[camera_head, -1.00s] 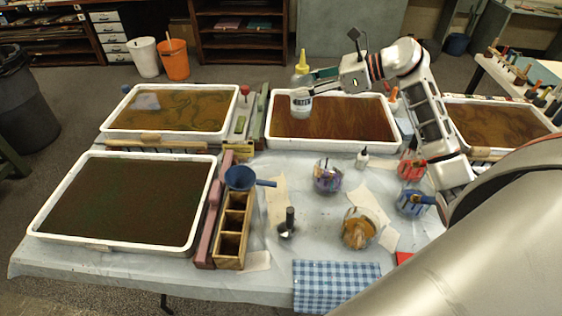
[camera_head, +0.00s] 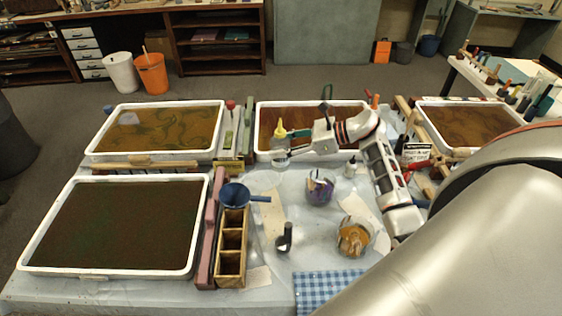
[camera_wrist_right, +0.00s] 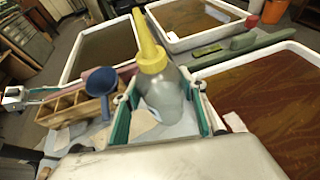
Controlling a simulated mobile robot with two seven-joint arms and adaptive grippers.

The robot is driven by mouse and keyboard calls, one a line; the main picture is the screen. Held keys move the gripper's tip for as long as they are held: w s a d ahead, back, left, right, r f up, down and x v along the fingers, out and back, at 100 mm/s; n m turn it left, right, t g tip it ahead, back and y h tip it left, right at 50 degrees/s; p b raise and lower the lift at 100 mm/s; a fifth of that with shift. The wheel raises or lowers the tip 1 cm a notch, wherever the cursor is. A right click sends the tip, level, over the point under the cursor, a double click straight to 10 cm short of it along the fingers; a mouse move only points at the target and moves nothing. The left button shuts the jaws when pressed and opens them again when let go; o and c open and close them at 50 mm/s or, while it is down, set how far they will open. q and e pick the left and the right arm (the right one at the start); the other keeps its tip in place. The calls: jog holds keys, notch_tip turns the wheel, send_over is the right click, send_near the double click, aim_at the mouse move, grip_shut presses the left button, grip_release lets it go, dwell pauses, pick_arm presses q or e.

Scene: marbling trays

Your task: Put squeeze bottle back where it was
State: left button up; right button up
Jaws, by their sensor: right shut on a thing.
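The squeeze bottle (camera_head: 279,157) has a clear body and a yellow cone cap. My right gripper (camera_head: 291,150) is shut around it near the front left corner of the back middle tray (camera_head: 258,128). In the right wrist view the bottle (camera_wrist_right: 165,92) stands nearly upright between the teal pads of my right gripper (camera_wrist_right: 165,112). Whether its base touches the table cannot be told. A white and teal part at the left edge of that view looks like my left gripper (camera_wrist_right: 30,96); its jaws are too small to read.
A wooden compartment box (camera_head: 232,262) with a blue funnel (camera_head: 235,194) stands front left of the bottle. Jars of purple (camera_head: 320,188) and orange (camera_head: 354,238) stand to the right. A small dropper bottle (camera_head: 350,168) is near my right arm. The table between box and jars is partly clear.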

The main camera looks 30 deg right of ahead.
aim_at(281, 162)
jog(key=shift+f, duration=3.45)
jog(key=shift+f, duration=0.15)
jog(key=o, duration=0.7)
jog(key=shift+b+v, duration=0.75)
jog(key=shift+v, duration=5.3)
